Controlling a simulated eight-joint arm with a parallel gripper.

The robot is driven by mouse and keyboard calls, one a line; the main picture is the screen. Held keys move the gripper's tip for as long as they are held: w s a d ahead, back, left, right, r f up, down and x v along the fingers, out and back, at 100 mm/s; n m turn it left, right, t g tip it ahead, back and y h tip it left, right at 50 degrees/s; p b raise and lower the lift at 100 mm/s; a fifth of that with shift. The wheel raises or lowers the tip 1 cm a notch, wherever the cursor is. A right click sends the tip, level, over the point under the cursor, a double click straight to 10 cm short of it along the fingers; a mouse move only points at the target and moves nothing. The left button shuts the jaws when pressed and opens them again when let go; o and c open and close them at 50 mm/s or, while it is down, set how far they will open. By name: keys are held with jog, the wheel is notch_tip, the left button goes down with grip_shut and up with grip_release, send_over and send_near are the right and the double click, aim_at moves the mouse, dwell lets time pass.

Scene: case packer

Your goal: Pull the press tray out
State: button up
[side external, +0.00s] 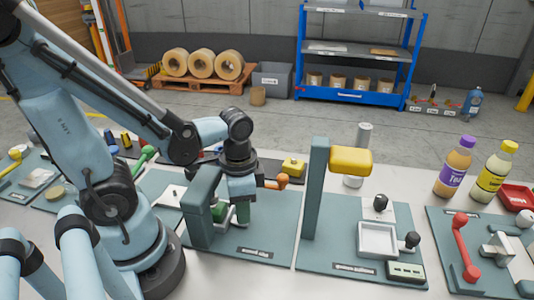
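The press stands at centre right, with a grey-green column (315,190) and a yellow head (352,161). A square white tray (377,241), which looks like the press tray, sits on the press's grey-green board. A black knob (411,240) is at the tray's right side. Another black knob (380,203) stands on a pale plate behind it. My gripper (240,215) points down over the neighbouring board to the left, well apart from the tray. A grey-green upright partly hides its fingers, so I cannot tell whether they are open or shut.
An orange handle (277,182) and a green part (218,211) are close to my gripper. The press column stands between my gripper and the tray. A red lever (462,245) and two bottles (459,167) are farther right.

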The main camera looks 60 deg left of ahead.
grip_shut()
jog(key=shift+w, duration=0.1)
jog(key=shift+w+d, duration=1.55)
jog(key=shift+d, duration=0.05)
jog(key=o, duration=0.9)
grip_release()
jog(key=shift+r, duration=0.1)
